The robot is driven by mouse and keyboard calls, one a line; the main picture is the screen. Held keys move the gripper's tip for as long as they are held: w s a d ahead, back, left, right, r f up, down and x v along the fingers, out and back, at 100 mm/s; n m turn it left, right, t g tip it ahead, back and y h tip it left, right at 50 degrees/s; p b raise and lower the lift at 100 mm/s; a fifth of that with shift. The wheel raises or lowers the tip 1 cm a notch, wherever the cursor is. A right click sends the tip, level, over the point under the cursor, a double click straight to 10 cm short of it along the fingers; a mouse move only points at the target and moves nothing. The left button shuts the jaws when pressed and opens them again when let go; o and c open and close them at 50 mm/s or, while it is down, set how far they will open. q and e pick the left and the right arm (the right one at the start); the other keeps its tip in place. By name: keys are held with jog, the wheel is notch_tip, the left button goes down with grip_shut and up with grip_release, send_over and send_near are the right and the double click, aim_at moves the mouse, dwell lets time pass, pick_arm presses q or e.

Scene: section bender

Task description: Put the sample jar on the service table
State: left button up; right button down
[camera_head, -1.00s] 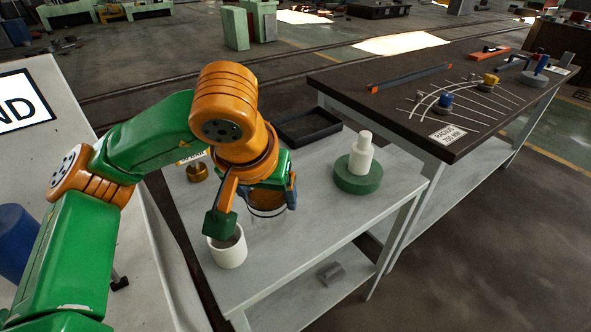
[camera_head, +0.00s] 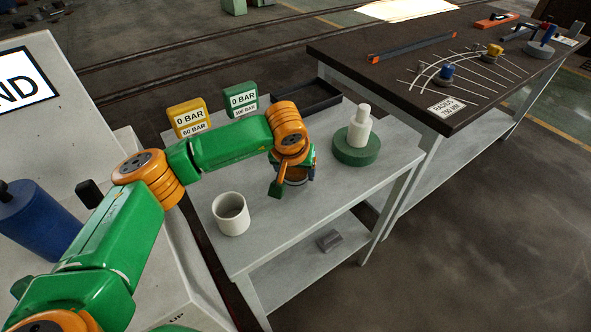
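The sample jar seems to be the small amber-brown jar (camera_head: 297,181) with a pale lower rim at the middle of the light grey service table (camera_head: 275,232). My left gripper (camera_head: 295,172) is over it from above, with its fingers around its sides, and seems shut on it. The wrist hides most of the jar. I cannot tell whether its bottom touches the tabletop. My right gripper is not in view.
A white open cup (camera_head: 231,214) stands left of the jar. A white bottle (camera_head: 359,127) on a green round base (camera_head: 356,149) stands to the right. The front tabletop is clear.

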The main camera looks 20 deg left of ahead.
pick_arm(q)
jog(key=o, duration=1.6)
jog(key=shift+c, duration=0.2)
jog(key=shift+r, duration=0.15)
jog(key=v, duration=1.2)
